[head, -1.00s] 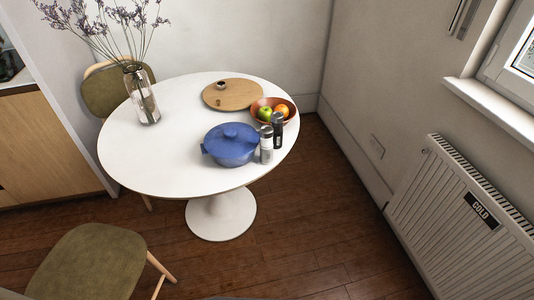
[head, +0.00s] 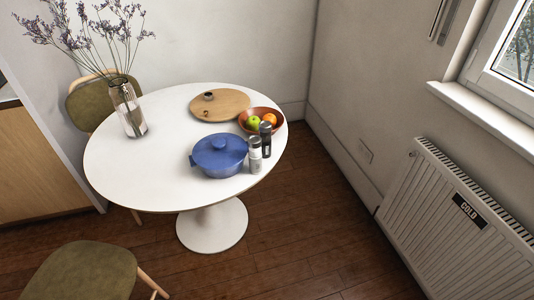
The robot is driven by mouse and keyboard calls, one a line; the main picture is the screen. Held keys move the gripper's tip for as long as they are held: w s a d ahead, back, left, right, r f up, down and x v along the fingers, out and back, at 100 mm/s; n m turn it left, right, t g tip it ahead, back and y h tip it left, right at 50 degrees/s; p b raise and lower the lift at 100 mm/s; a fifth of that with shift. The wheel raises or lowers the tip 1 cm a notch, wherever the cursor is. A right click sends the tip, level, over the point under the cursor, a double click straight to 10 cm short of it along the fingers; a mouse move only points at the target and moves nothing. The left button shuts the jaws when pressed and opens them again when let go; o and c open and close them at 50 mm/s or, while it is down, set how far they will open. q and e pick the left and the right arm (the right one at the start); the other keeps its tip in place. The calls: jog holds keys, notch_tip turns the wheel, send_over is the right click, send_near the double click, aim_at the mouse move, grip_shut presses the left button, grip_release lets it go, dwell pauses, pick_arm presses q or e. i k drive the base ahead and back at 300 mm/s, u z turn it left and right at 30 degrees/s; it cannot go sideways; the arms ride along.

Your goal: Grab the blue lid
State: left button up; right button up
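The blue lid (head: 219,147) with a round knob sits on top of a blue pot (head: 220,169). The pot stands near the front right edge of the round white table (head: 140,179) in the head view. Neither of my grippers is in view.
A silver shaker (head: 255,157) and a dark shaker (head: 265,141) stand close to the pot's right. Behind them are a fruit bowl (head: 247,113) and a round wooden board (head: 219,104). A flower vase (head: 128,112) stands at left. A green chair (head: 80,272) is in front; a radiator (head: 450,225) is right.

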aim_at(220, 151)
jog(key=z, duration=0.05)
jog(key=k, duration=0.5)
jog(key=z, duration=0.75)
jog(key=i, duration=1.55)
jog(key=u, duration=0.65)
